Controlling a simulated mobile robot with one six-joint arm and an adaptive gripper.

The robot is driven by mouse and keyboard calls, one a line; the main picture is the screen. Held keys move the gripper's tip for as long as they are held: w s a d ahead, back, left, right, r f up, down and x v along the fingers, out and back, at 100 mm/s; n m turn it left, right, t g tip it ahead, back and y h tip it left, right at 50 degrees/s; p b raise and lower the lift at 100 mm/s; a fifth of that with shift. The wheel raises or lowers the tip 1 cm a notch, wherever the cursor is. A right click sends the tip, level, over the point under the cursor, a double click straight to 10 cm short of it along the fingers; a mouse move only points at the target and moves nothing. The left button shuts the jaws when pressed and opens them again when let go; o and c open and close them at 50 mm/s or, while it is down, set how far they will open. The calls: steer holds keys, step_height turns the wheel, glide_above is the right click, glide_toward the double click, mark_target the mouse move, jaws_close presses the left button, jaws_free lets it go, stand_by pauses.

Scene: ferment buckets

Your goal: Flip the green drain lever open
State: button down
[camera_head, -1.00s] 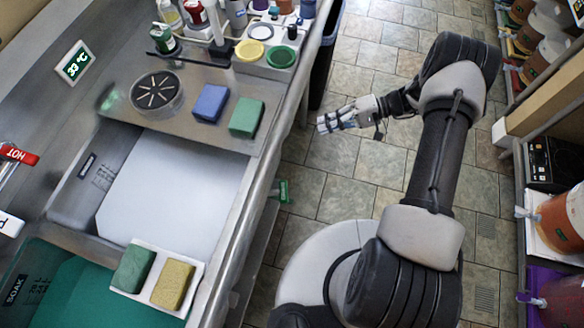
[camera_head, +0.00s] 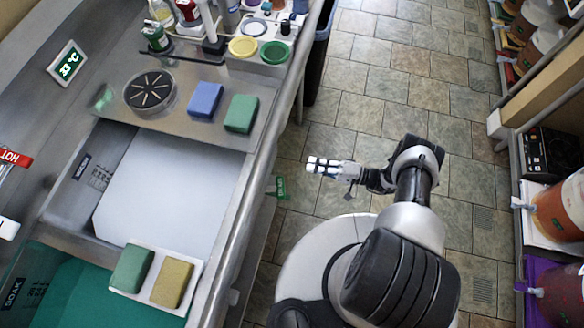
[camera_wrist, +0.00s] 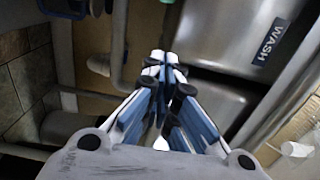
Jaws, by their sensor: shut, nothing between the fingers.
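A small green piece (camera_head: 280,188), which looks like the drain lever's green handle, shows at the outer side of the steel sink front in the head view. Its exact shape and position are too small to tell. My gripper (camera_head: 314,165) is to the right of and a little above the green piece in the picture, apart from it. In the wrist view my gripper (camera_wrist: 160,58) is shut with its fingertips together and nothing between them. I cannot make out the green piece in the wrist view.
The sink's steel front edge (camera_head: 247,180) runs along the left. In the wrist view, a steel basin marked WASH (camera_wrist: 268,42) and a grey pipe (camera_wrist: 119,45) lie beyond the fingers. The tiled floor (camera_head: 380,100) is open. Shelved buckets (camera_head: 560,215) stand at the right.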

steer(key=b+x, duration=0.1)
steer(key=x, duration=0.9)
steer(key=shift+s, duration=2)
